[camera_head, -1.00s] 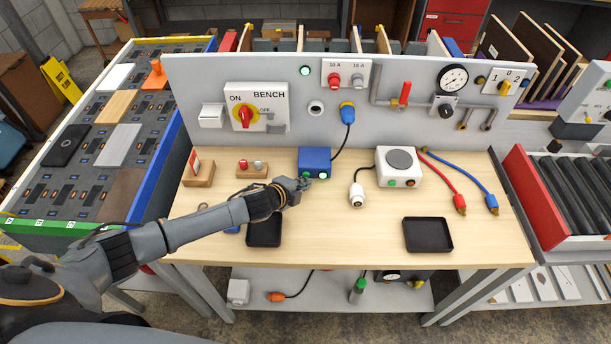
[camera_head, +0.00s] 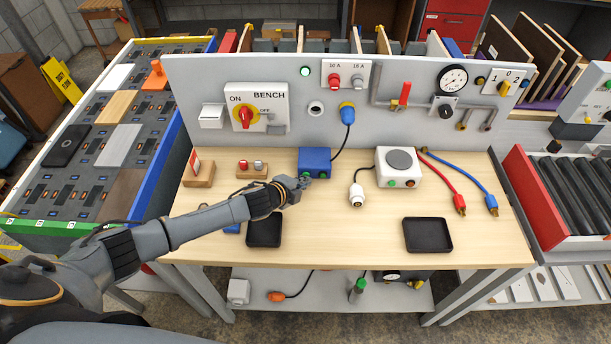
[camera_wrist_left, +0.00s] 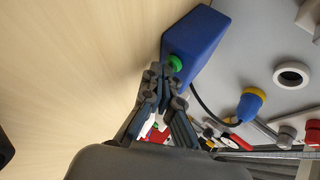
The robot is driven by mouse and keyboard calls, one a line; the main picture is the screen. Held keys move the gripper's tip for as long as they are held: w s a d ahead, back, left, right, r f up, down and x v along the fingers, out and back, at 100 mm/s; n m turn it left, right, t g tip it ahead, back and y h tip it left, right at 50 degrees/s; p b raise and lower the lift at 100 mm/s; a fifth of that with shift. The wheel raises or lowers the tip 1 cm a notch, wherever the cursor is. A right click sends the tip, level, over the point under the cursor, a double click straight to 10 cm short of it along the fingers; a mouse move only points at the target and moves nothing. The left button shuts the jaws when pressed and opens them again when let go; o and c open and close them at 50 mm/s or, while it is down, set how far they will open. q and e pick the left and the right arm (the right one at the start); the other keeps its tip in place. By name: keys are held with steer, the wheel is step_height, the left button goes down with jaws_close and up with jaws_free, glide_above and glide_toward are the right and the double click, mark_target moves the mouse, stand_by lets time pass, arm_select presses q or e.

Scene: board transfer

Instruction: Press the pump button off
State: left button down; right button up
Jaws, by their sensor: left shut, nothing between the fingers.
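A blue box (camera_head: 315,158) with green on its front stands near the middle of the bench, and a cable runs from it to the panel. The wrist view shows the blue box (camera_wrist_left: 203,40) with a green button (camera_wrist_left: 175,62). My left gripper (camera_head: 304,182) is shut and empty, right in front of the box. In the wrist view its fingertips (camera_wrist_left: 164,76) are at the lower edge of the green button; I cannot tell whether they touch. They hide part of the box's front. My right gripper is not in view.
A white plug (camera_head: 357,196) lies between the boxes. Two black trays (camera_head: 264,230) (camera_head: 428,235) lie in front. The bench panel (camera_head: 215,75) rises behind.

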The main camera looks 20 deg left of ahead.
mark_target(303, 208)
arm_select(q)
steer(key=shift+s+d, duration=0.1)
steer(key=shift+s, duration=0.2)
steer(key=shift+s+d+p, duration=0.15)
steer(key=shift+s+p, duration=0.15)
steer(key=s, duration=0.1)
steer(key=s+d+p, duration=0.1)
steer(key=s, duration=0.1)
steer(key=shift+s, duration=0.15)
steer(key=shift+s+d, duration=0.2)
steer(key=shift+s, duration=0.7)
